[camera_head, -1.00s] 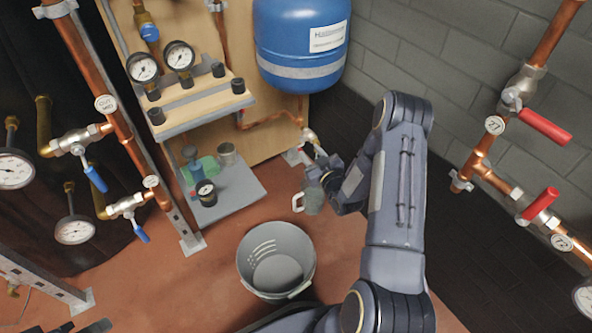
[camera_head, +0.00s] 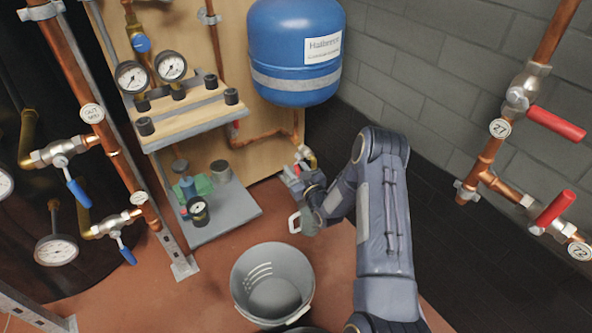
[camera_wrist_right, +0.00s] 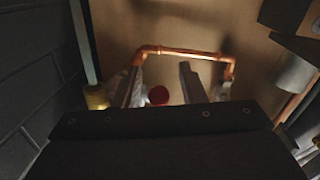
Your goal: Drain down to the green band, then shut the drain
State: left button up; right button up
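My right gripper (camera_head: 296,178) reaches in at the pipe end under the blue tank (camera_head: 293,50). In the right wrist view its two fingers (camera_wrist_right: 160,88) are apart, with a small red part (camera_wrist_right: 158,95) seen between them. I cannot tell whether they touch it. A metal valve fitting (camera_head: 304,155) sits at that pipe end, partly hidden by the gripper. A grey jug (camera_head: 309,222) with a pale handle is below the gripper, partly behind my arm. My left gripper is not in view.
A grey bucket (camera_head: 240,277) with pale marks inside stands on the red floor. A low grey platform (camera_head: 236,210) holds a small gauge and bottles. Blue-handled valves (camera_head: 78,190) are on the left, red-handled valves (camera_head: 556,124) on the right pipes.

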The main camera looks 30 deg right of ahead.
grip_shut()
jog(key=shift+f, duration=0.1)
jog(key=shift+w+a+f+m+t+h, duration=0.1)
jog(key=shift+w+m+t+h, duration=0.35)
jog(key=shift+t, duration=1.15)
jog(key=shift+w+d+r+m+t+h, duration=0.1)
jog(key=shift+w+m+t+h, duration=0.35)
jog(key=shift+t, duration=1.15)
jog(key=shift+w+a+f+m+t+h, duration=0.1)
jog(key=shift+w+m+t+h, duration=0.35)
jog(key=shift+t, duration=1.15)
jog(key=shift+w, duration=0.15)
grip_release()
